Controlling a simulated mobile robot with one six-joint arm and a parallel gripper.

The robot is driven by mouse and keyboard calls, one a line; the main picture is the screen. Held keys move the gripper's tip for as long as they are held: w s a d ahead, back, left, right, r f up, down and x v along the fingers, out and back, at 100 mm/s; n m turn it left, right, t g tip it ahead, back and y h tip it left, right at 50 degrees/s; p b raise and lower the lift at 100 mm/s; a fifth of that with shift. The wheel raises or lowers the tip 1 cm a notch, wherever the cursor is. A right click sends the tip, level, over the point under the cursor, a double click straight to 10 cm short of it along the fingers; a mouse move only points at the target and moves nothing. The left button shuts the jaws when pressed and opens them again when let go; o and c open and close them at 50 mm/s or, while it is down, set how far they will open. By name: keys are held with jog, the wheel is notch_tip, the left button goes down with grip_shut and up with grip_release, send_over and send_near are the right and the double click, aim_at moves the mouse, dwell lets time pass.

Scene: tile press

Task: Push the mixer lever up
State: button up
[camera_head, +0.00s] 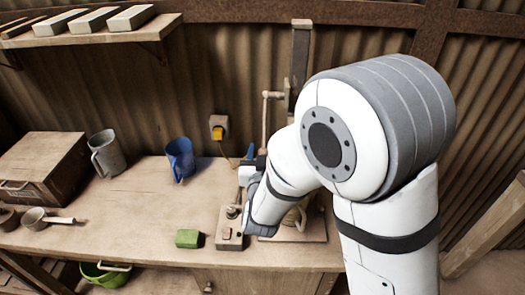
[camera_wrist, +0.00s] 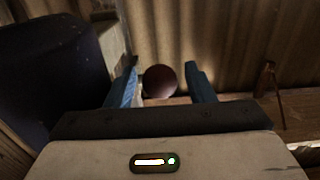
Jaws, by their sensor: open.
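In the wrist view, a dark red ball knob (camera_wrist: 160,81) lies between the two blue fingers of my open gripper (camera_wrist: 161,85). It appears just beyond or level with the fingertips, with a gap on both sides; I cannot tell whether anything touches. The knob looks like a lever end, but its stem is hidden. In the head view, my gripper (camera_head: 249,160) is above the right part of the workbench, and my arm hides much of the machine there. A small control box (camera_head: 229,240) with a short upright knob stands below my wrist.
A green block (camera_head: 188,238), a blue jug (camera_head: 180,158) and a grey jug (camera_head: 106,154) stand on the bench (camera_head: 130,215) to the left. A tall post (camera_head: 300,55) rises behind my arm. A yellow plug (camera_head: 217,132) is on the corrugated wall.

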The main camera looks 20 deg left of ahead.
grip_shut()
dwell(0.4)
jog(key=shift+r, duration=0.1)
